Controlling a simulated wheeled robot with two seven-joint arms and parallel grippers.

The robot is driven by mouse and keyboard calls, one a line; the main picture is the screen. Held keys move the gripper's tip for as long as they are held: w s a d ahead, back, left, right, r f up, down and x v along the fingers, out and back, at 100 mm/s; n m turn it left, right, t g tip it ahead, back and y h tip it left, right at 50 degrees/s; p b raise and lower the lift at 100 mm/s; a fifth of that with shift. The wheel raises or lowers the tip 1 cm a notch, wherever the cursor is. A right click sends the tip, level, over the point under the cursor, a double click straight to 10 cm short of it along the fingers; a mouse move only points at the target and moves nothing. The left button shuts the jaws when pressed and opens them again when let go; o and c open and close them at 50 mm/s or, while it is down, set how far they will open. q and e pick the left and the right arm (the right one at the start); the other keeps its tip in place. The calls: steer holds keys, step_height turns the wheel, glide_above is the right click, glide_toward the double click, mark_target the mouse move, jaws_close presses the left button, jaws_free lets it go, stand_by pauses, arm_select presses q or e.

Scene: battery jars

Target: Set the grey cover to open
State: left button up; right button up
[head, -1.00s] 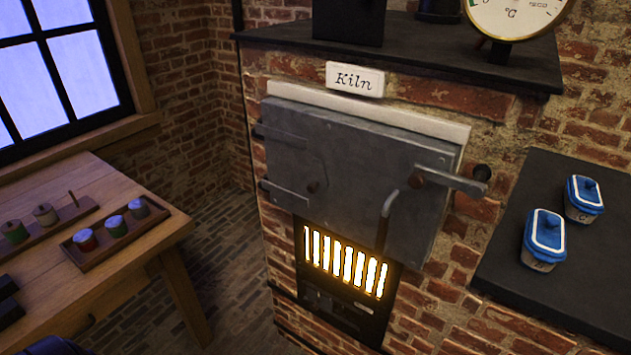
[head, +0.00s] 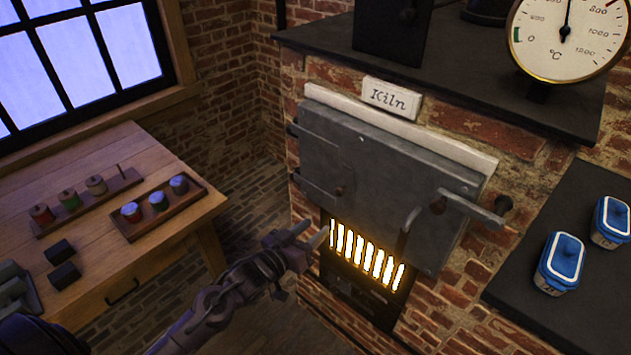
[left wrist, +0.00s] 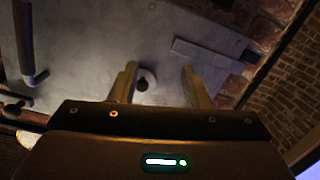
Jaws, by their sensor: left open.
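The grey metal door (head: 395,165) on the front of the kiln looks shut, lying flat against the brickwork. It has a bent handle (head: 407,232) low down, a latch bar (head: 470,207) at its right, and a small dark round piece (head: 340,191) at its lower left. I cannot tell which part the cover is. My left gripper (head: 312,238) is open and empty, in front of the door's lower left. In the left wrist view the grey door (left wrist: 90,55) fills the background, and a small round piece (left wrist: 146,78) shows between the open fingers. My right gripper is not in view.
A glowing grate (head: 365,255) sits below the door. A wooden table (head: 130,255) with racks of small jars stands at the left. A dark counter (head: 520,270) with blue-lidded containers is at the right. A dial gauge (head: 567,35) stands on top of the kiln.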

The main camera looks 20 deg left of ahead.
arm_select(q)
glide_toward(337, 194)
steer(key=w+f, duration=0.1)
steer(key=w, duration=0.1)
steer(key=shift+t+h, duration=0.4)
steer(key=p+x, duration=0.2)
steer(key=x, duration=0.4)
steer(key=shift+d+r, duration=0.15)
steer(key=shift+d, duration=0.1)
steer(key=shift+w+d, duration=0.2)
steer(key=shift+w, duration=0.4)
jaws_close()
